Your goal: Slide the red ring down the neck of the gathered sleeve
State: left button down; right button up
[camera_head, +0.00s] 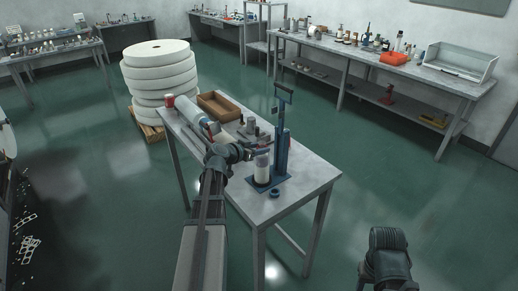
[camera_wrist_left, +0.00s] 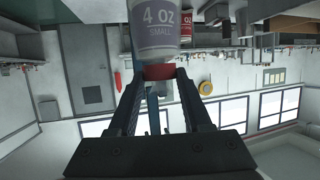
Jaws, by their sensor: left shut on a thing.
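My left gripper (camera_wrist_left: 158,76) is shut on the red ring (camera_wrist_left: 158,71), which sits between the fingertips in the wrist view. A pale sleeve (camera_wrist_left: 158,28) printed "4 OZ SMALL" lies directly against the ring in that picture. I cannot tell whether the ring is around its neck or only touching its end. In the head view my left gripper (camera_head: 254,151) is over the table at the blue press stand, just above a white upright cylinder (camera_head: 262,171). The ring cannot be made out there. My right gripper is not visible; only part of that arm shows at lower right.
The blue stand (camera_head: 283,140) rises close beside my left gripper. A brown open box (camera_head: 218,105) and a long pale roll (camera_head: 192,117) lie on the grey table (camera_head: 310,177). Thick white rolls (camera_head: 158,72) are stacked behind it. The table's front right is mostly clear.

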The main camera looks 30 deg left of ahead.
pick_arm(q)
jog(key=shift+f+b, duration=0.3)
jog(key=shift+f, duration=0.05)
jog(key=shift+c, duration=1.3)
grip_release()
jog(key=p+v, duration=0.5)
jog(key=v, duration=0.8)
jog(key=shift+s, duration=0.4)
